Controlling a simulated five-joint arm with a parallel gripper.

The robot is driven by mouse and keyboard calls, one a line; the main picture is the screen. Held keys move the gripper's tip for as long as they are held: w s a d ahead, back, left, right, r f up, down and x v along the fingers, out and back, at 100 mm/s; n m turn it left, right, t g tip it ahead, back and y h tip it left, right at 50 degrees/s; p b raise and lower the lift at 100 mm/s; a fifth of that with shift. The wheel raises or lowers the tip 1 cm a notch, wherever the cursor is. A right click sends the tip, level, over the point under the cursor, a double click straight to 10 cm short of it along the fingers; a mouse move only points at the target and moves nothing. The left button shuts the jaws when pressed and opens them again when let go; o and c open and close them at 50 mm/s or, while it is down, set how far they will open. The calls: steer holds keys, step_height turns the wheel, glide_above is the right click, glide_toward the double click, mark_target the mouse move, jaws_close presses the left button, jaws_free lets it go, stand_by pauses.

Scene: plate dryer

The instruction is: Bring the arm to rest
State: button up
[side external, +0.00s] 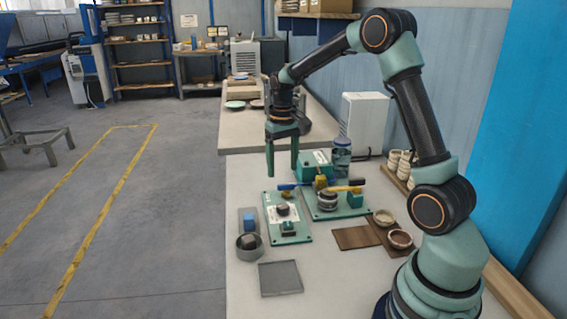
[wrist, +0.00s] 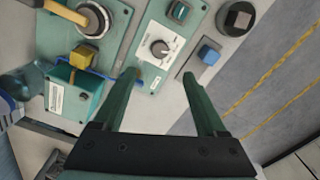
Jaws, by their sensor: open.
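My gripper (side external: 282,156) hangs pointing down from my bent arm, above the far part of the bench, in the side external view. Its two green fingers are apart with nothing between them. The wrist view shows the same open gripper (wrist: 168,96) over the bench near a green plate with a dial. That green plate (side external: 275,211) lies on the bench below and in front of the fingers in the side external view. The fingers appear clear of the things below, though the exact height is hard to tell.
A second green fixture (side external: 322,212), a green box (side external: 313,171) and a blue-lidded jar (side external: 341,158) stand nearby. Small bowls (side external: 400,239) stand at right. A white unit (side external: 364,122) stands behind.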

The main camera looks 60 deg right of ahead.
steer(key=s+a+r+n+t, duration=0.2)
steer(key=s+a+r, duration=0.3)
steer(key=s+a, duration=0.2)
steer(key=s+a+r+n+t, duration=0.2)
steer(key=s+a+r+t, duration=0.1)
steer(key=s+a+r, duration=0.2)
steer(key=s+a, duration=0.2)
steer(key=a, duration=0.2)
steer(key=shift+r+t, duration=0.2)
steer(key=shift+t, duration=0.1)
steer(key=shift+a, duration=0.1)
